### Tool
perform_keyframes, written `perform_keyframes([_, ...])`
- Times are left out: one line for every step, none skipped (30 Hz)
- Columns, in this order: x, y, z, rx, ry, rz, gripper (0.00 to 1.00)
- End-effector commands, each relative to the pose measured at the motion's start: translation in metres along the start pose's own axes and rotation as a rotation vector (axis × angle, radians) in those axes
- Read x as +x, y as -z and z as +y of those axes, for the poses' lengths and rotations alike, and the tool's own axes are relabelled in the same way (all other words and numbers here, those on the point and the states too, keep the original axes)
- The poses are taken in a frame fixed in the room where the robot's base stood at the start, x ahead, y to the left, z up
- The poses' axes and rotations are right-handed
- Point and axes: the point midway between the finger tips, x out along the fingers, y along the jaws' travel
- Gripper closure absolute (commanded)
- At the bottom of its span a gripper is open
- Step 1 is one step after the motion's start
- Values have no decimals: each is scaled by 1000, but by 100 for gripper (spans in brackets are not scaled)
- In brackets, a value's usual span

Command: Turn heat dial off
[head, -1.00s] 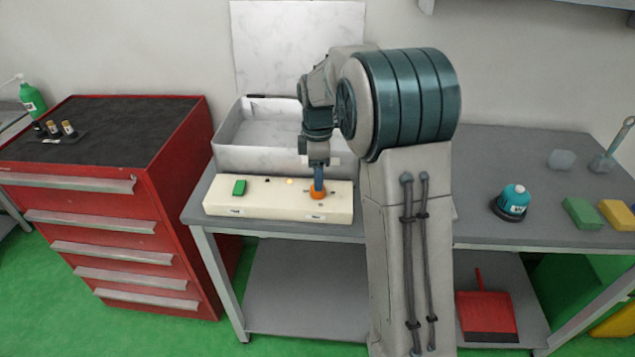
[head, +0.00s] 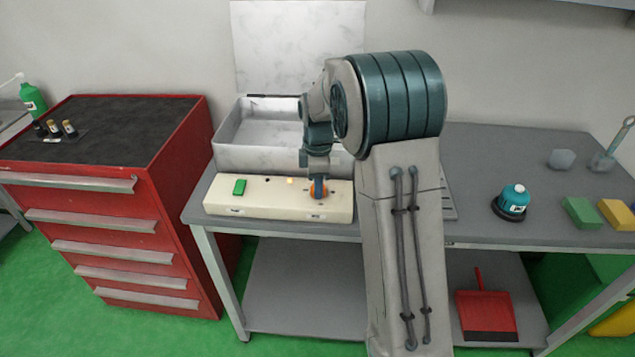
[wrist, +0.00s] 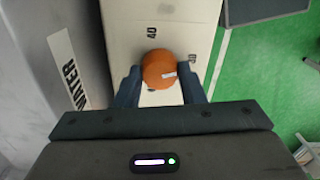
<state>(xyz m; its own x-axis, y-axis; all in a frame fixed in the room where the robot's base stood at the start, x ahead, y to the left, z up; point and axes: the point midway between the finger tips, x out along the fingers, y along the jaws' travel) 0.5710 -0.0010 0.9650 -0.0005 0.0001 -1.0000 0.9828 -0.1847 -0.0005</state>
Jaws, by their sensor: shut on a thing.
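The heat dial is an orange round knob (head: 318,189) on the right part of a cream control panel (head: 270,207). In the wrist view the orange knob (wrist: 160,69) shows a small white mark near its right side, and "40" is printed on the panel beyond it. My gripper (head: 318,183) reaches down over the dial from above. In the wrist view my gripper's two dark fingers (wrist: 160,86) stand on either side of the knob, shut on it. Part of the panel's scale is hidden by the knob and the gripper.
A green switch (head: 240,187) and small lights sit on the panel's left. An open grey-white bath (head: 240,157) stands behind it, marked "WATER" in the wrist view. A red drawer cabinet (head: 150,200) is left.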

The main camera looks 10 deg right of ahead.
Motion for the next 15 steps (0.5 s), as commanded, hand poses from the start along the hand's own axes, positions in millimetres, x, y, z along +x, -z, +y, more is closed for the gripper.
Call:
perform_keyframes([0,0,0,5,-1,0,87])
perform_keyframes([0,0,0,10,-1,0,87])
perform_keyframes([0,0,0,20,-1,0,87])
perform_keyframes([0,0,0,29,-2,0,87])
perform_keyframes([0,0,0,38,-2,0,87])
perform_keyframes([0,0,0,54,-2,0,87])
perform_keyframes([0,0,0,69,-2,0,87])
perform_keyframes([0,0,0,84,-2,0,87])
perform_keyframes([0,0,1,108,-2,0,87])
perform_keyframes([0,0,1,128,-2,0,87])
perform_keyframes([0,0,1,149,-2,0,87])
perform_keyframes([0,0,1,180,-2,0,87])
perform_keyframes([0,0,1,204,-2,0,87])
perform_keyframes([0,0,1,231,-2,0,87])
perform_keyframes([0,0,1,266,-2,0,87])
